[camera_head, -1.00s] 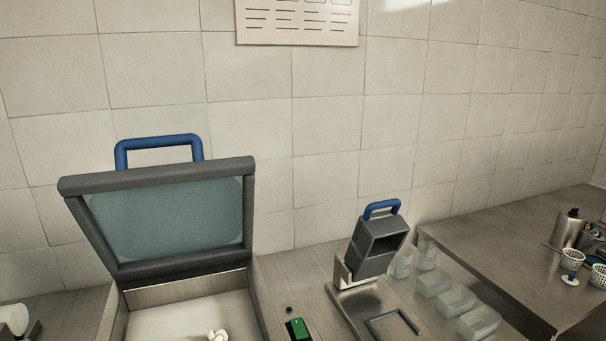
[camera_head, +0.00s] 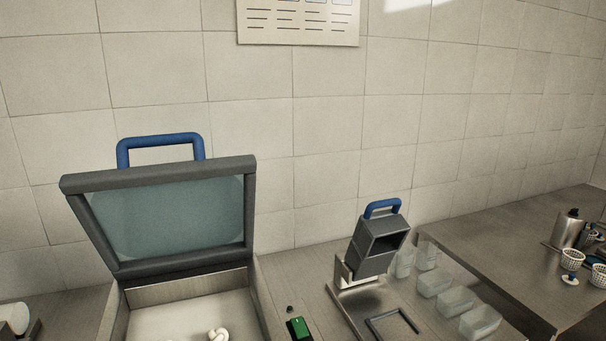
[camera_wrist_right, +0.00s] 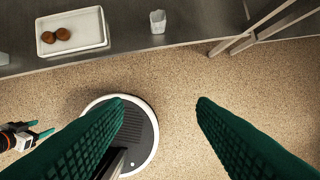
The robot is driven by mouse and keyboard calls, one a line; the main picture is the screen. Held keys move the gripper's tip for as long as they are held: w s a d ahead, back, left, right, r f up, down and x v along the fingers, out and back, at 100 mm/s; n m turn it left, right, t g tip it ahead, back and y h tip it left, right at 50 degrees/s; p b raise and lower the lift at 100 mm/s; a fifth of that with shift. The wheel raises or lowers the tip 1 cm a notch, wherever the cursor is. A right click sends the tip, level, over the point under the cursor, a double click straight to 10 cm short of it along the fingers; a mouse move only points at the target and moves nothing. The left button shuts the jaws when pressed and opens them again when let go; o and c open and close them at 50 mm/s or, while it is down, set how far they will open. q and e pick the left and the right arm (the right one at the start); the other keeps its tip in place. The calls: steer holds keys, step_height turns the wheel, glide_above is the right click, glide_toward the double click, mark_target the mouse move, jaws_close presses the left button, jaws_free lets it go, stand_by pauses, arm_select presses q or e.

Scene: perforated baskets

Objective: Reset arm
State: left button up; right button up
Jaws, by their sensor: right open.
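My right gripper (camera_wrist_right: 160,104) shows in the right wrist view as two green textured fingers, spread wide apart with nothing between them. It hangs over the speckled floor (camera_wrist_right: 215,70), in front of the counter edge. Another gripper with small green tips, which looks like my left one (camera_wrist_right: 32,134), shows at the left edge of the right wrist view. It is too small to tell whether it is open. Neither gripper shows in the head view.
A machine with a raised lid (camera_head: 165,220) and blue handle stands at left. A grey slicer-like device (camera_head: 375,246), clear tubs (camera_head: 480,322) and white perforated baskets (camera_head: 572,258) are rightward. A tray (camera_wrist_right: 96,41) with brown round items and a cup (camera_wrist_right: 158,22) sit on the counter.

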steer(key=s+f+g+b, duration=0.1)
steer(key=s+f, duration=0.1)
steer(key=f, duration=1.2)
steer(key=s+f+b, duration=0.1)
steer(key=s+f, duration=0.1)
steer(key=f, duration=1.1)
steer(key=s+d+f+g+b, duration=0.1)
steer(key=s+d+f, duration=0.2)
steer(key=s+f, duration=1.1)
steer(key=shift+s+f+b, duration=0.25)
steer(key=shift+f+b, duration=0.05)
